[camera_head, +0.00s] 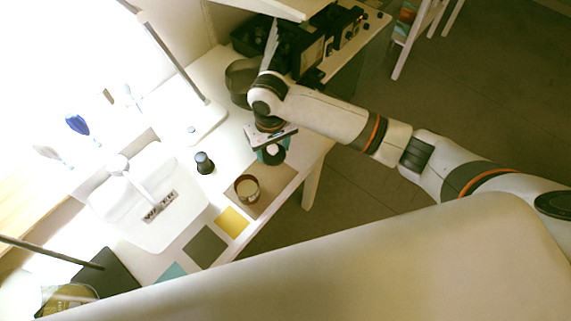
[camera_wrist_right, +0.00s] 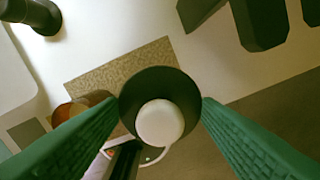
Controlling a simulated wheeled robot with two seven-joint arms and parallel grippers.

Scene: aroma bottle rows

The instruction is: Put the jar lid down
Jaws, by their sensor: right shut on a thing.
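The jar lid (camera_wrist_right: 128,92) is a dark round disc with a white knob (camera_wrist_right: 160,122). In the right wrist view it sits between the two green fingers of my right gripper (camera_wrist_right: 160,108), which are shut on it from both sides. In the head view my right gripper (camera_head: 272,151) holds the lid over the right side of the table, beside the mat. An open brown jar with pale contents (camera_head: 247,188) stands on the brown mat (camera_head: 272,191). In the right wrist view the jar (camera_wrist_right: 70,115) is partly hidden by the left finger. My left gripper is out of view.
A small dark bottle (camera_head: 204,163) stands left of the gripper on the white table (camera_head: 228,140). A white sink-like piece (camera_head: 125,215) lies further left. Yellow (camera_head: 232,222) and grey (camera_head: 205,246) squares lie near the front edge. Dark equipment (camera_head: 300,50) stands behind my right gripper.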

